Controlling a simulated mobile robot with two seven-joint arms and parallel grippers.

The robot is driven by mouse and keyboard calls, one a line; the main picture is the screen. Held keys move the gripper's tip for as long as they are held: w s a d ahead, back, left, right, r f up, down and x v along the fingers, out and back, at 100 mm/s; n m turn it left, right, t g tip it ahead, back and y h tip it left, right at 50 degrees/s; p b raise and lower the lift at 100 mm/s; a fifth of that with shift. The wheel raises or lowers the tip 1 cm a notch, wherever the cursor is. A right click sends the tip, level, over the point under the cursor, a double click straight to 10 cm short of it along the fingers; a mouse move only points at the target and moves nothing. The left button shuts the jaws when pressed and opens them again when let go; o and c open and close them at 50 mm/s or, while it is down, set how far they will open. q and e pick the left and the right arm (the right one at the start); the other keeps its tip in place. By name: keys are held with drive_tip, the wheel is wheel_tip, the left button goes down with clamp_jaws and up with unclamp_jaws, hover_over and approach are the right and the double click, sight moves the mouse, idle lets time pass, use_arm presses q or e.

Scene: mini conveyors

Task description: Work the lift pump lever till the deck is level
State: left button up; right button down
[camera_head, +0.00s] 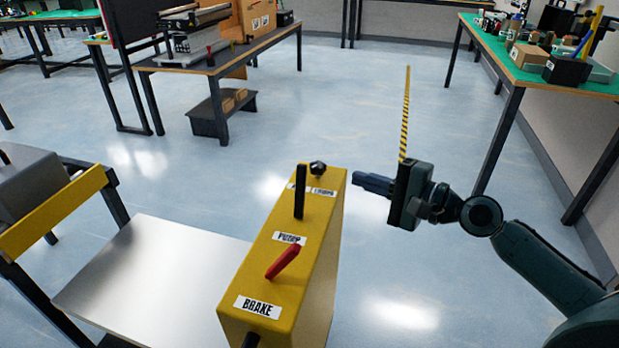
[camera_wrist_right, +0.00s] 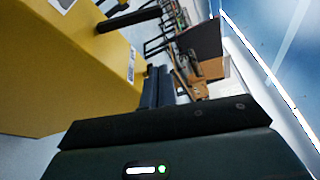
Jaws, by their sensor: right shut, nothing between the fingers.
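The yellow lift housing (camera_head: 273,265) stands at the lower middle of the head view and fills the left of the right wrist view (camera_wrist_right: 60,75). My right gripper (camera_head: 358,181) is shut and empty, pointing left, right of the housing and apart from the black lever. My left gripper is out of view.
A red lever (camera_head: 283,261) stands by the BRAKE label (camera_head: 257,306), close to the black lever. A black knob (camera_head: 318,168) sits at the housing's far end. A yellow bar (camera_head: 55,213) edges the stand at left. Open floor lies beyond the housing.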

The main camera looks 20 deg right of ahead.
sight(300, 192)
drive_tip(key=p+x, duration=0.1)
drive_tip(key=x, duration=0.8)
drive_tip(key=shift+w+a, duration=0.25)
drive_tip(key=shift+a+r+p, duration=0.1)
drive_tip(key=shift+a+p, duration=0.25)
drive_tip(key=shift+p, duration=0.2)
drive_tip(key=shift+s+a+r+p, duration=0.15)
drive_tip(key=shift+s+a+p, duration=0.1)
drive_tip(key=shift+s, duration=0.25)
drive_tip(key=shift+s+a+r+p, duration=0.15)
drive_tip(key=shift+s+a+p, duration=0.1)
drive_tip(key=shift+s, duration=0.25)
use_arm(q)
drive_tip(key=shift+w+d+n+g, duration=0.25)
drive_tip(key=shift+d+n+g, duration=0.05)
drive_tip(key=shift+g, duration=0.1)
use_arm(e)
drive_tip(key=shift+s+a, duration=0.35)
drive_tip(key=shift+s, duration=0.15)
drive_tip(key=shift+s, duration=0.1)
